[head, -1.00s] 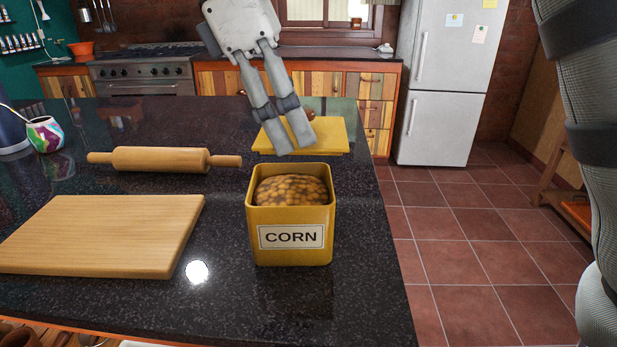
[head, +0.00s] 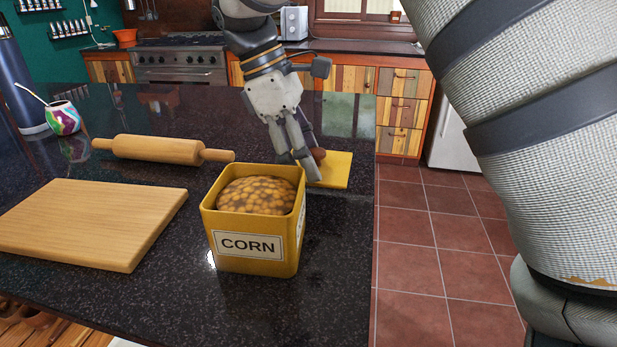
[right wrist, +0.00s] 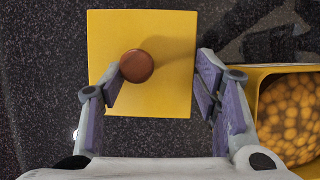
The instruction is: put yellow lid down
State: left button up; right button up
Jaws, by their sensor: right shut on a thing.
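The yellow lid (head: 336,170) is a flat square with a round brown knob (right wrist: 136,66). It lies level at the counter's right side, behind the corn tin; I cannot tell whether a small gap is under it. My right gripper (head: 308,170) is over the lid at its knob, shut on it. In the right wrist view its fingers (right wrist: 163,80) look spread, with the knob close to the left finger, so the exact contact is unclear. The open yellow corn tin (head: 252,245), full of corn, stands upright in front. My left gripper is not in view.
A rolling pin (head: 158,149) and a wooden board (head: 90,220) lie left of the tin. A colourful cup (head: 63,118) and a blue bottle (head: 20,80) stand farther left. The dark counter's right edge is close to the lid. The counter in front of the tin is clear.

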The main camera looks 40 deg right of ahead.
jog(key=shift+f, duration=1.9)
jog(key=shift+s, duration=0.1)
jog(key=o, duration=1.3)
jog(key=shift+f, duration=0.1)
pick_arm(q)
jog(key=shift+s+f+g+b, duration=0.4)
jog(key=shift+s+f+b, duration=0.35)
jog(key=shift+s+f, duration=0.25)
pick_arm(e)
jog(key=v, duration=1.2)
jog(key=shift+d, duration=0.1)
